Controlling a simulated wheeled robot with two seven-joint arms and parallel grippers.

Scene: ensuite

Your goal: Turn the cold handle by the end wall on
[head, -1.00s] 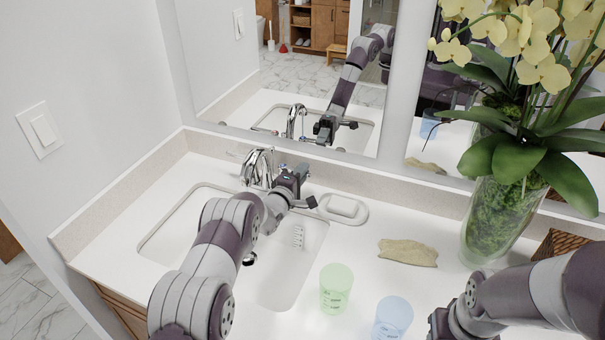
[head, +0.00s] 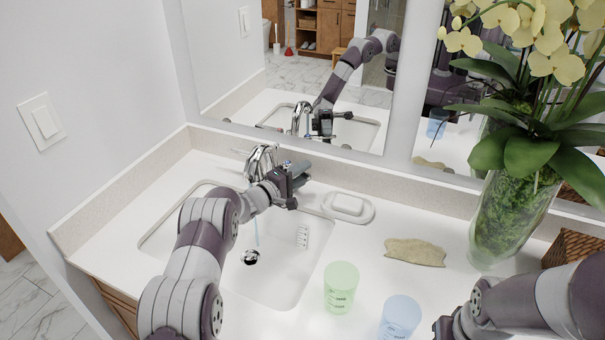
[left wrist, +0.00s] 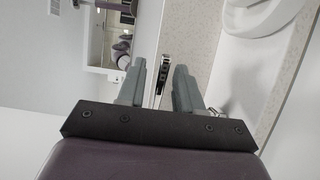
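The chrome faucet (head: 262,160) stands behind the white sink, near the end wall on the left. A thin chrome lever (head: 238,151) shows to its left, on the end-wall side; its exact setting is too small to tell. A thin bluish stream of water (head: 257,232) falls above the drain. My left gripper (head: 290,183) is just right of the faucet, and I cannot tell contact. In the left wrist view, its fingers (left wrist: 160,82) are apart, with a chrome piece (left wrist: 163,72) showing in the gap. My right arm (head: 520,305) is at lower right; its fingertips are out of sight.
A soap dish (head: 348,207) sits right of my left gripper. A mirror (head: 225,75) is close behind the faucet.

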